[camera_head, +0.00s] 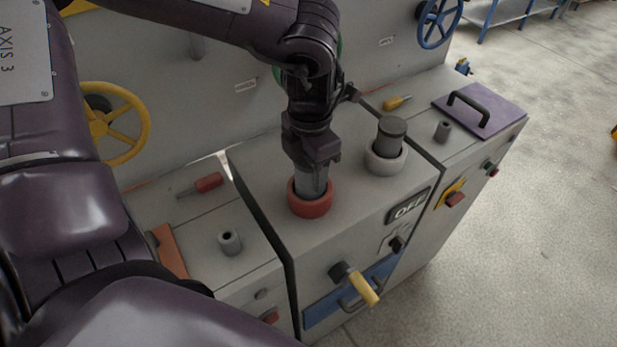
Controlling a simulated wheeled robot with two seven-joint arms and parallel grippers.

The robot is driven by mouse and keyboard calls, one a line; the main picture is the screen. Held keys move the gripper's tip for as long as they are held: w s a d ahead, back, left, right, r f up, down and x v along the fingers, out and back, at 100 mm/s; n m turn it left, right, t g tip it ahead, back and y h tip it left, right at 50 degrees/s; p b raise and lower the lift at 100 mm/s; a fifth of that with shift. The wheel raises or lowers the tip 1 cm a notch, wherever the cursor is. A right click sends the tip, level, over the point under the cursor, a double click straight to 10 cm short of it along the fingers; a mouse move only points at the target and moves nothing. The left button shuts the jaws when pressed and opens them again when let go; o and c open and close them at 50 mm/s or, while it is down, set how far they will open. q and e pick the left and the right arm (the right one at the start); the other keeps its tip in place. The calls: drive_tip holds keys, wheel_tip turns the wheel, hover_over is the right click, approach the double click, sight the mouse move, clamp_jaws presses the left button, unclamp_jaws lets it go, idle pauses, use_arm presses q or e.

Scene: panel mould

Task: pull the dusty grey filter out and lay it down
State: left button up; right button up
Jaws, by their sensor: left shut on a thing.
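My left gripper (312,176) points straight down over the red ring (311,206) on top of the grey cabinet. It is shut on a grey filter (313,190) that stands upright in this ring. The gripper covers the filter's top, and the ring hides its lower part. A second, darker grey cylinder with a wide cap (391,131) stands in a pale ring (386,160) to the right, apart from the gripper. My right gripper is not in view.
A short hollow grey cylinder (230,242) and a red-handled screwdriver (203,185) lie on the left ledge. A purple plate with a black handle (478,108), a yellow-handled tool (397,102) and another small cylinder (443,131) are on the right ledge. A yellow-handled lever (362,288) juts from the front.

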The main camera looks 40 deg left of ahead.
use_arm(q)
drive_tip(key=shift+r+p, duration=1.7)
drive_tip(key=shift+r, duration=1.2)
drive_tip(key=shift+r+p, duration=1.3)
drive_tip(key=shift+r, duration=0.75)
drive_tip(key=shift+f, duration=0.1)
drive_tip(key=shift+f+b, duration=1.95)
drive_tip(key=shift+f, duration=1)
drive_tip(key=shift+r, duration=0.1)
